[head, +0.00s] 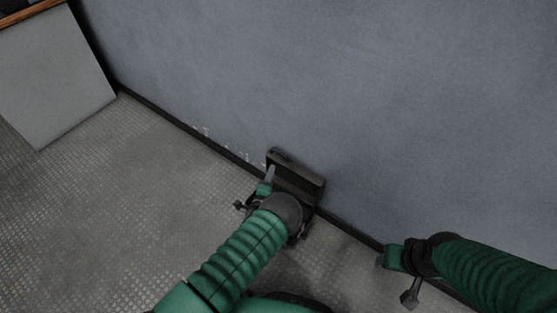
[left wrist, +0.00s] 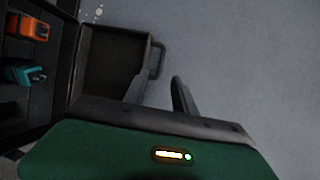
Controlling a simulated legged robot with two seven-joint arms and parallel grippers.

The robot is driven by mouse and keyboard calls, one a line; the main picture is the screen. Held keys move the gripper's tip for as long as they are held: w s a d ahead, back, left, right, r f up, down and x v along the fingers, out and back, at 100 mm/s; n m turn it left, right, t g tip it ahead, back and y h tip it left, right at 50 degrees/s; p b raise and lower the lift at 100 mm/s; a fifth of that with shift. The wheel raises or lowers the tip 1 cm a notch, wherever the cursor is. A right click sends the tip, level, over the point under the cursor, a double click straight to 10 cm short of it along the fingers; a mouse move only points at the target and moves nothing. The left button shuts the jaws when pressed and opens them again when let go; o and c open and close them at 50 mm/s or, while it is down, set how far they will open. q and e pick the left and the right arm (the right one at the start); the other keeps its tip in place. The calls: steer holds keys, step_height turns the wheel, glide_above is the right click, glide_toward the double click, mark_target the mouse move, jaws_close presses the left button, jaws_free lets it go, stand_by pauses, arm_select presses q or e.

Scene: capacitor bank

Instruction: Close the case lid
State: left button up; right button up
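The case is dark and stands open on the floor by the wall. Its raised lid (head: 298,172) shows in the head view, and my left arm hides most of the body. In the left wrist view the lid (left wrist: 108,60) has a handle at its right edge, and the case body (left wrist: 40,102) at the left holds an orange item and a teal item. My left gripper (head: 255,190) is at the case. Its fingers (left wrist: 160,88) are spread just right of the lid, with nothing seen between them; contact is unclear. My right gripper (head: 400,276) is away to the right, near the wall base.
A blue-grey wall (head: 350,80) with a dark skirting runs behind the case. A pale grey panel with a wooden top edge (head: 55,80) stands at the upper left. The textured floor (head: 110,200) to the left is clear.

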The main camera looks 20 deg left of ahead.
mark_target(278, 162)
arm_select(q)
steer(key=w+b, duration=0.1)
steer(key=w, duration=0.2)
steer(key=w+f+b, duration=0.1)
steer(key=w+b, duration=0.1)
steer(key=w, duration=0.2)
steer(key=w+f+b, duration=0.1)
steer(key=w+b, duration=0.1)
steer(key=w, duration=0.1)
steer(key=shift+w, duration=0.25)
steer(key=shift+w+r, duration=0.1)
steer(key=shift+w, duration=0.05)
steer(key=shift+c, duration=0.6)
jaws_close()
